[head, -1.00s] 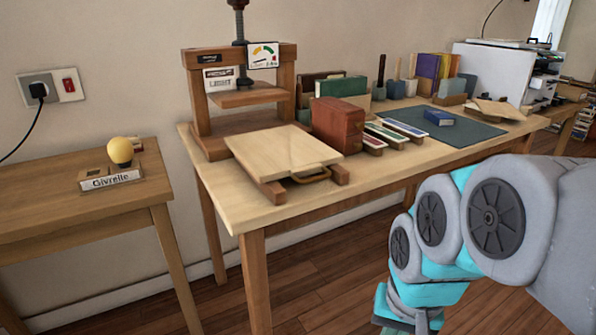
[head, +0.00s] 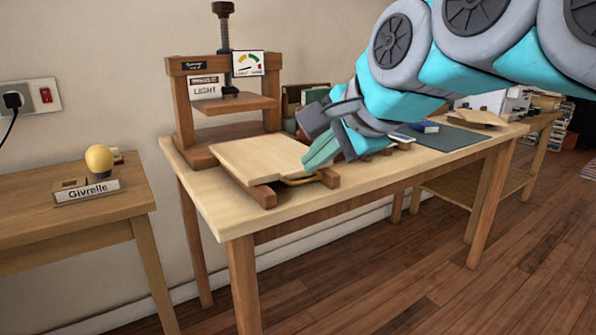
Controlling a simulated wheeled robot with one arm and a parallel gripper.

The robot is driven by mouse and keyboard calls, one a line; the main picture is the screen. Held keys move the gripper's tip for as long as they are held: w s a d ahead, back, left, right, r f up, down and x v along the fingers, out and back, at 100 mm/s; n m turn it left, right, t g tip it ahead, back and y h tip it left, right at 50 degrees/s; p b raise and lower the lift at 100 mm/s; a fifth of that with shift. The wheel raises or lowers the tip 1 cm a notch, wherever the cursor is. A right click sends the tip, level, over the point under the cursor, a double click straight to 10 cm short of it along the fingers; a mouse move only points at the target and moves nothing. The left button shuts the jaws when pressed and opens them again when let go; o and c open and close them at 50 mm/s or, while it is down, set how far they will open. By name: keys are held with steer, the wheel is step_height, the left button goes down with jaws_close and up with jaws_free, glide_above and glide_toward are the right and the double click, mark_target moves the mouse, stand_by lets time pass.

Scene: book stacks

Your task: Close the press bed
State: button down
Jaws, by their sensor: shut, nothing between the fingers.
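The wooden press (head: 183,112) stands at the left end of the workbench, with a dark screw on top, a raised platen and a dial. Its pale bed (head: 255,160) is slid out toward the front on two rails, clear of the frame. A curved handle (head: 299,181) is at the bed's front edge. My gripper (head: 318,155) is shut and empty. In the picture its teal fingers overlap the bed's right front corner, just above the handle; I cannot tell whether they touch.
A side table (head: 75,205) with a yellow knob and a "Givrelle" sign stands at the left. My arm hides most of the books behind it. The floor in front is clear.

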mark_target(231, 144)
steer(key=x, duration=0.9)
steer(key=shift+w+a+f, duration=0.1)
steer(key=shift+a+f, duration=0.05)
steer(key=shift+f, duration=0.1)
steer(key=shift+w+a, duration=0.6)
steer(key=shift+w, duration=0.3)
steer(key=shift+w+a+r, duration=0.15)
steer(key=shift+w+a, duration=0.25)
steer(key=shift+w, duration=0.25)
steer(key=shift+w+a, duration=0.1)
steer(key=shift+w, duration=0.1)
steer(key=w+a+p, duration=0.2)
steer(key=w+a, duration=0.2)
steer(key=w, duration=0.2)
steer(key=w+a+p, duration=0.2)
steer(key=w+a, duration=0.2)
steer(key=w, duration=0.2)
steer(key=w+a+p, duration=0.2)
steer(key=w+a, duration=0.2)
steer(key=w, duration=0.2)
steer(key=shift+w+a+p, duration=0.1)
steer(key=shift+a+p, duration=0.05)
steer(key=shift+p, duration=0.25)
steer(key=shift+w+a, duration=0.15)
steer(key=shift+w, duration=0.1)
steer(key=shift+r, duration=0.1)
